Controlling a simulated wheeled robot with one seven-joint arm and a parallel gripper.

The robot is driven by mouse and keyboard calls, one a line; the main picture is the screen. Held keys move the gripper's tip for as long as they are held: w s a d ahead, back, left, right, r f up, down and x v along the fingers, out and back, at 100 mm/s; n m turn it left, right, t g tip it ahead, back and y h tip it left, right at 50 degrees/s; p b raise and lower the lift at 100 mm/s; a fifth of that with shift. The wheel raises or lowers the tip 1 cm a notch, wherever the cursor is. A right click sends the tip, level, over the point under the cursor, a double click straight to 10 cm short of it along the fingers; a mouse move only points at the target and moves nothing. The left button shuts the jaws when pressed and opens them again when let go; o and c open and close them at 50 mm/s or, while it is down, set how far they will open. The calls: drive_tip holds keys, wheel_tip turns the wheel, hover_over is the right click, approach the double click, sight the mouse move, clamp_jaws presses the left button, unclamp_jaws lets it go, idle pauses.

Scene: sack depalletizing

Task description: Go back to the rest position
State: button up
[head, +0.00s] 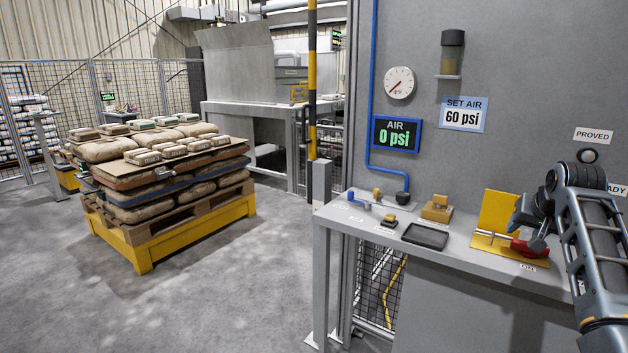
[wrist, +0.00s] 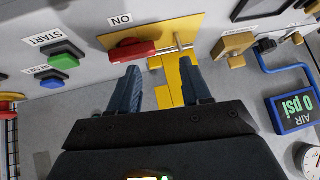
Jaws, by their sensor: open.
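My gripper (head: 530,222) is at the right of the head view, above the counter beside the yellow bracket (head: 496,212). In the wrist view my gripper (wrist: 160,72) is open, its two dark fingers apart with nothing held between them. The red handle (wrist: 131,50) lies just beyond the left fingertip, by the ON label. It also shows in the head view (head: 527,249), just below my gripper. I cannot tell whether a finger touches it. The yellow bracket (wrist: 177,80) shows behind and between the fingers.
The grey counter (head: 455,250) carries a black tray (head: 425,236), a brass block (head: 437,209) and a blue-handled valve (head: 358,199). The air display (head: 396,135) reads 0 psi. Green (wrist: 62,63) and blue buttons sit left in the wrist view. A loaded sack pallet (head: 160,235) stands left, with open floor around.

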drive_tip(key=s+a+f, duration=0.2)
drive_tip(key=s+f, duration=0.1)
drive_tip(key=f, duration=0.3)
drive_tip(key=s+a+f, duration=0.2)
drive_tip(key=a+f, duration=0.1)
drive_tip(key=f, duration=0.3)
drive_tip(key=s+a+f+n+t, duration=0.1)
drive_tip(key=s+a+f, duration=0.35)
drive_tip(key=s, duration=0.35)
drive_tip(key=s+a+f+n+t, duration=0.1)
drive_tip(key=s+a+f, duration=0.2)
drive_tip(key=s+f, duration=0.3)
drive_tip(key=s+a+f+n+t, duration=0.1)
drive_tip(key=s+a+f, duration=0.3)
drive_tip(key=s, duration=0.5)
drive_tip(key=s+a+r+n+t+y, duration=0.15)
drive_tip(key=s+a, duration=0.25)
drive_tip(key=s, duration=0.6)
drive_tip(key=s+a+r+t, duration=0.1)
drive_tip(key=s+a+r, duration=0.2)
drive_tip(key=s, duration=0.8)
drive_tip(key=s+a+r+n+t+y, duration=0.1)
drive_tip(key=s+a+r, duration=0.2)
drive_tip(key=s+r, duration=1)
wheel_tip(320, 180, up, 2)
drive_tip(key=shift+s+r+t, duration=0.15)
drive_tip(key=shift+s+t, duration=0.05)
drive_tip(key=shift+t, duration=0.15)
